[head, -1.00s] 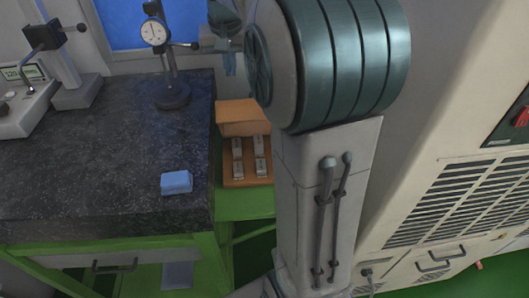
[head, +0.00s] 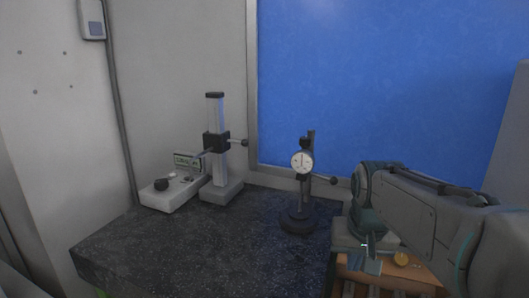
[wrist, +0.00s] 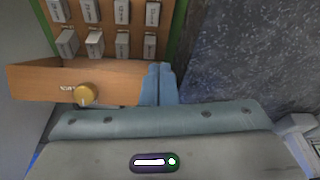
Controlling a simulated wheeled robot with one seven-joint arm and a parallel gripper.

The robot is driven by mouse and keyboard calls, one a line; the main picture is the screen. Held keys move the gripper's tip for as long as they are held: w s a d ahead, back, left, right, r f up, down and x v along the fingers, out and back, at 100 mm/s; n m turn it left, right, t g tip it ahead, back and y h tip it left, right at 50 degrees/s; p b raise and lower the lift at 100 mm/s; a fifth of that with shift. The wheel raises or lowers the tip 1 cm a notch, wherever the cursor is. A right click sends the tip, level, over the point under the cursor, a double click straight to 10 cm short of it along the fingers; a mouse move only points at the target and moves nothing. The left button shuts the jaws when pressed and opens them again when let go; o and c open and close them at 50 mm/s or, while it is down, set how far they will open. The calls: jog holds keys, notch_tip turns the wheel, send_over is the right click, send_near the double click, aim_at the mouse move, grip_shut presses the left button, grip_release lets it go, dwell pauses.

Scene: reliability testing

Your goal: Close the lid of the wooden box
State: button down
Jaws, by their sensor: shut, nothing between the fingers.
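The wooden box (wrist: 108,58) shows in the wrist view with its lid (wrist: 40,83) raised and several grey metal blocks exposed inside. The lid carries a round brass knob (wrist: 86,95). My gripper (wrist: 160,68) is shut and empty, with its fingers at the right end of the lid. I cannot tell whether they touch it. In the head view my gripper (head: 366,266) is low on the right, beside the orange wooden lid (head: 385,272) and its knob (head: 401,259). The box is largely cut off there by the lower picture edge and my arm.
A dark speckled stone table (head: 200,250) lies left of the box. A dial gauge stand (head: 300,215) stands on it near the box, and a height gauge (head: 216,150) stands further left. A blue window panel (head: 390,80) is behind.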

jog(key=s+a+f+n, duration=0.25)
jog(key=s+f, duration=0.45)
jog(key=s, duration=0.4)
jog(key=w+d+r+m+t+h+b, duration=0.1)
jog(key=w+d+r+m+t+b, duration=0.15)
jog(key=w+d+r+b, duration=0.55)
jog(key=w+d+r+m+t+h+b, duration=0.25)
jog(key=w+d+r+b, duration=0.35)
jog(key=w+d, duration=0.4)
jog(key=shift+y, duration=0.35)
jog(key=w+f, duration=0.1)
jog(key=f, duration=0.2)
jog(key=w+f, duration=0.1)
jog(key=f, duration=0.2)
jog(key=w+f+b, duration=0.1)
jog(key=f, duration=0.2)
jog(key=shift+w+a+f, duration=0.2)
jog(key=shift+a+f, duration=0.05)
jog(key=shift+f, duration=0.1)
jog(key=shift+a+f+b, duration=0.1)
jog(key=shift+b, duration=0.3)
